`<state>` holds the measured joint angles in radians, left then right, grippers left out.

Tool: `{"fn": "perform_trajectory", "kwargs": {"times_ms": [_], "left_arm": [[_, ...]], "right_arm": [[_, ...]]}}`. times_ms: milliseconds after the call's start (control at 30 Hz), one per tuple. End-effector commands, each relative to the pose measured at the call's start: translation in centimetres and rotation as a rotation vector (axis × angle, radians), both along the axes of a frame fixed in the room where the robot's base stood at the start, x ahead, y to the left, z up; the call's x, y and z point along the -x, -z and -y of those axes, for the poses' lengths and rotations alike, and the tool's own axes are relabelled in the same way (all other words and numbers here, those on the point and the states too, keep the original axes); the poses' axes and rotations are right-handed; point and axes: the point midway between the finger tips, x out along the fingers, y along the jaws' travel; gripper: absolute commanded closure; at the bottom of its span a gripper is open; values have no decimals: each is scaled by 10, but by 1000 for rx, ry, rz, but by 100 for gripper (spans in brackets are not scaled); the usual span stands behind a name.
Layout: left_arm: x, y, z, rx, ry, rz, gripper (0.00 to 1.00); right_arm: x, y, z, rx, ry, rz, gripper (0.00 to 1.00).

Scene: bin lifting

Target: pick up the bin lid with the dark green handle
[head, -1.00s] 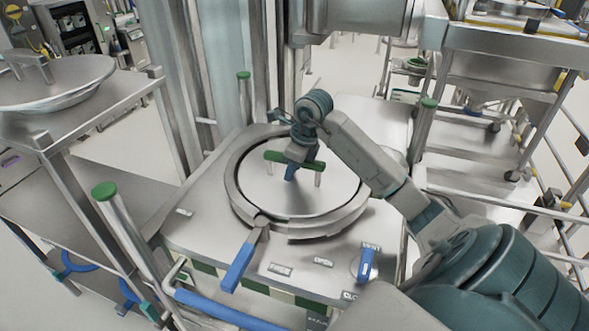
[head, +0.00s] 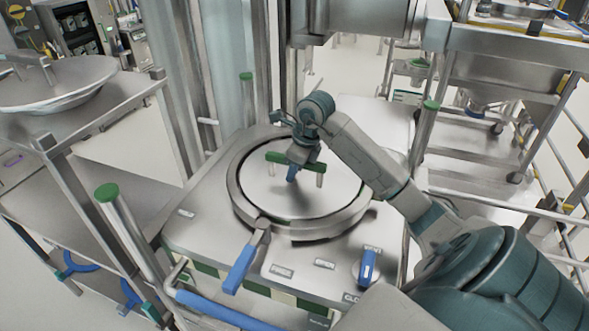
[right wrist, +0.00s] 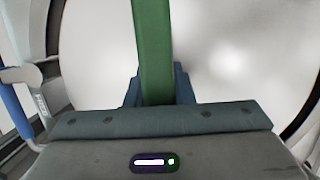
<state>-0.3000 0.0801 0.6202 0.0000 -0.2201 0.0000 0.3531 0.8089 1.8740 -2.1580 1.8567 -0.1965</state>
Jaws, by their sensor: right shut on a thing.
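The bin lid (head: 272,200) is a round grey metal disc inside the metal ring (head: 240,205) on top of the bin station. Its dark green handle (head: 276,157) is a bar on metal posts above the lid. My right gripper (head: 293,173) comes down over the handle from the right and is shut on it. In the right wrist view the green handle (right wrist: 152,45) runs between the blue fingers (right wrist: 155,88), with the pale lid surface below. Whether the lid touches the ring all round is hard to tell. My left gripper is not in view.
A blue lever (head: 240,268) sticks out at the ring's front, and a blue knob (head: 367,267) is to its right. Green-capped posts (head: 106,192) stand around the station. A metal table (head: 60,110) with a round pan is at left, metal racks (head: 500,90) at right.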

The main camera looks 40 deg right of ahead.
Motion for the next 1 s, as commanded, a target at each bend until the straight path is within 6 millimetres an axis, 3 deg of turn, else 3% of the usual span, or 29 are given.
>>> {"fn": "perform_trajectory", "kwargs": {"times_ms": [67,367,433,533,1000], "left_arm": [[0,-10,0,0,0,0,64],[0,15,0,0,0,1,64],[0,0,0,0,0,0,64],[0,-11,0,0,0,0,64],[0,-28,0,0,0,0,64]], "right_arm": [[-1,-10,0,1,-1,5,100],[-2,-53,0,1,0,11,100],[-1,-75,0,2,-1,8,100],[-1,-91,0,2,-1,6,100],[-1,-106,0,1,0,4,100]]}}
